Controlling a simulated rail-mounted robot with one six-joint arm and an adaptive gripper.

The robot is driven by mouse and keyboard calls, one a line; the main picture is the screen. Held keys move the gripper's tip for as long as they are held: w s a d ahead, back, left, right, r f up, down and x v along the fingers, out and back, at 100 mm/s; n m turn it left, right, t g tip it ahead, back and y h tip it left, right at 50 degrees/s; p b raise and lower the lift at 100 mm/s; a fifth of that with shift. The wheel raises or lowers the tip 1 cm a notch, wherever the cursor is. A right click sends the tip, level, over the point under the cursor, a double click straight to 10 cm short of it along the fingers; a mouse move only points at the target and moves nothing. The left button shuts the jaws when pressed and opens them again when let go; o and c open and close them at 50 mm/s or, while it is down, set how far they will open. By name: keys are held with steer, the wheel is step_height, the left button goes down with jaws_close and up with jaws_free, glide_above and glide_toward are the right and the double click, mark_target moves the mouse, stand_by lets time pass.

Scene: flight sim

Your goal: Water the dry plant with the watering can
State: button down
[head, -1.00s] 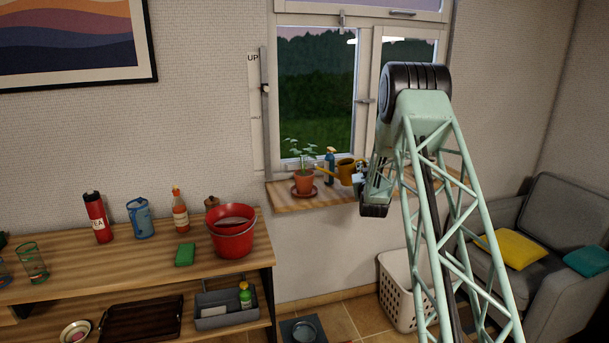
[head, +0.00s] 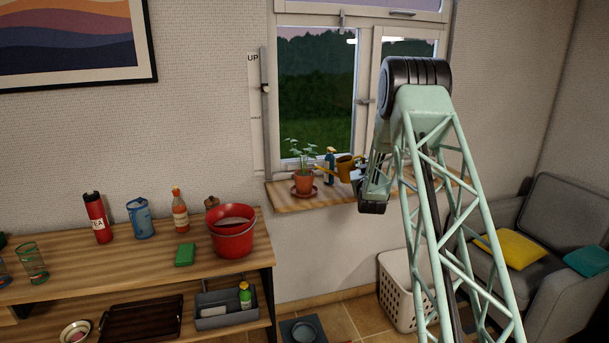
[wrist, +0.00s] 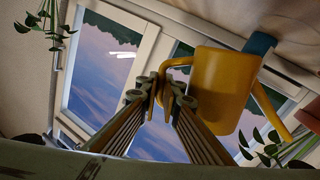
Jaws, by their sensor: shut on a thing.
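The yellow watering can (head: 345,168) is held above the windowsill, its spout reaching left toward the plant. In the wrist view the can (wrist: 222,90) fills the upper right, and my gripper (wrist: 163,88) is shut on its handle. In the head view my gripper (head: 362,173) is partly hidden by my arm. The potted plant (head: 303,182) stands on a saucer (head: 303,193) on the sill, left of the can. Its leaves (wrist: 268,145) show at the lower right of the wrist view. I cannot tell whether water flows.
A blue spray bottle (head: 330,166) stands behind the spout on the windowsill (head: 335,194). The window (head: 315,95) is close behind. A shelf (head: 150,245) with a red bucket (head: 232,232) is at left. A laundry basket (head: 400,290) stands below the sill.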

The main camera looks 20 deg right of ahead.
steer(key=shift+w+a+r+n, duration=0.1)
steer(key=shift+a+r+n, duration=0.15)
steer(key=shift+r, duration=0.5)
steer(key=shift+w+a+r+n, duration=0.1)
steer(key=shift+a+r+n, duration=0.15)
steer(key=shift+r, duration=0.5)
stand_by(1.3)
steer(key=d+f+m, duration=0.1)
steer(key=f, duration=0.1)
steer(key=d+f+m, duration=0.1)
steer(key=f, duration=0.2)
steer(key=s+d+f+m, duration=0.1)
steer(key=f, duration=0.1)
steer(key=shift+f+g, duration=0.15)
steer(key=shift+g, duration=0.15)
steer(key=shift+d+f+m, duration=0.35)
steer(key=shift+f+m, duration=0.35)
steer(key=shift+f, duration=0.1)
steer(key=shift+r, duration=0.15)
steer(key=shift+r, duration=1.95)
steer(key=shift+s, duration=0.1)
